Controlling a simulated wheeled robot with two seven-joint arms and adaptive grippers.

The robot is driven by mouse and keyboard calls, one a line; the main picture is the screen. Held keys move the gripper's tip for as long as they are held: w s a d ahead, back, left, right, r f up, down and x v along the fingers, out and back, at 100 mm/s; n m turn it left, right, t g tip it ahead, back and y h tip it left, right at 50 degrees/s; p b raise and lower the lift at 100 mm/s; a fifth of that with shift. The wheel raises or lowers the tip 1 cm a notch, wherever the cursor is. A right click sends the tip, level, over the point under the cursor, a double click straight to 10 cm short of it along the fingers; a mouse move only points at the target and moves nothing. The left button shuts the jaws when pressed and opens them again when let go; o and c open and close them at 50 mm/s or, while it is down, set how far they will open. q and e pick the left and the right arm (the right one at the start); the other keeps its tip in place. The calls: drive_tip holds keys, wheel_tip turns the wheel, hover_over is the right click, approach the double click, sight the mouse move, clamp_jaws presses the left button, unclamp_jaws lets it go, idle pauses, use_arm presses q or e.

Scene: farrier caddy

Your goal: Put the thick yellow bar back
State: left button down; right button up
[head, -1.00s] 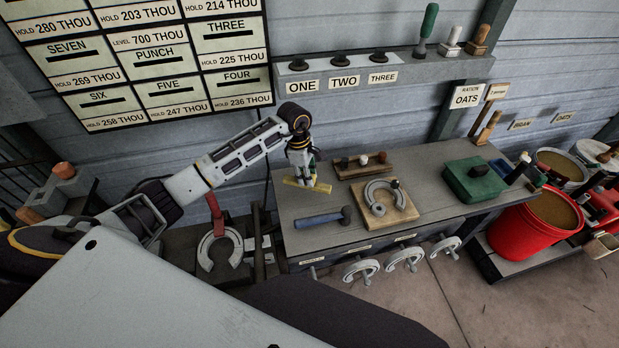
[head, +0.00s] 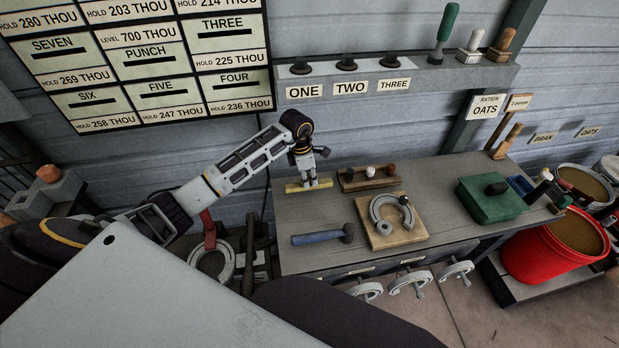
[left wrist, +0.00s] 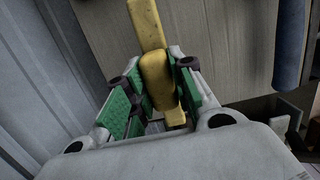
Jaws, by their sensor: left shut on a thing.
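The yellow bar (head: 294,187) is over the back left part of the grey bench (head: 290,216). My left gripper (head: 307,178) comes down on it from above and is shut on it. In the left wrist view the yellow bar (left wrist: 157,75) runs between the green finger pads, with a thicker block at its middle. I cannot tell whether the bar touches the bench top. My right gripper is not in view.
A blue-handled hammer (head: 318,239) lies in front of the bar. A small wooden rack (head: 352,184), a horseshoe on a wooden board (head: 421,236) and a green box (head: 478,205) stand to the right. A ledge (head: 435,77) and label board (head: 148,92) are behind.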

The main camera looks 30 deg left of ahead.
use_arm(q)
drive_tip(key=shift+f, duration=0.3)
drive_tip(key=shift+f+b, duration=0.2)
drive_tip(key=shift+b, duration=0.15)
drive_tip(key=shift+f+b, duration=0.5)
drive_tip(key=shift+f, duration=0.75)
drive_tip(key=shift+f+b, duration=0.55)
drive_tip(key=shift+b, duration=0.05)
drive_tip(key=shift+f+b, duration=0.4)
drive_tip(key=shift+f, duration=0.35)
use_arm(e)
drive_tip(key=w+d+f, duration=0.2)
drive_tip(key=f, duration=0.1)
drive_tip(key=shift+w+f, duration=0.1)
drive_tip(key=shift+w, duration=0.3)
use_arm(q)
drive_tip(key=shift+f+b, duration=0.4)
drive_tip(key=shift+f, duration=0.05)
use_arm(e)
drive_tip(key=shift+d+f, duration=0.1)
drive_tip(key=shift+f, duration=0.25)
